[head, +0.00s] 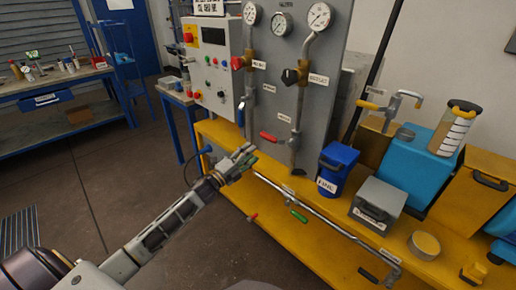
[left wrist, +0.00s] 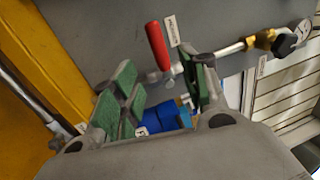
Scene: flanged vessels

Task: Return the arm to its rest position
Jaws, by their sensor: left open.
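My left arm comes in from the lower left of the head view. Its gripper (head: 246,160) is open in front of the yellow bench, near the lower part of the grey gauge panel. In the left wrist view the green-padded fingers (left wrist: 165,88) stand apart. Blue parts (left wrist: 165,118) show through the opening between them; I cannot tell what they are. A red valve handle (left wrist: 157,45) shows beyond the fingertips, and I cannot tell the exact gap. The same kind of red handle (head: 269,137) sits on the panel in the head view. My right gripper is not in view.
The grey panel (head: 277,75) carries gauges, pipes and valves. A control box (head: 212,65) is at its left. A blue container (head: 337,168), a grey box (head: 378,204) and a pipe (head: 315,212) occupy the yellow bench (head: 220,132). Open floor (head: 110,190) lies left of the bench.

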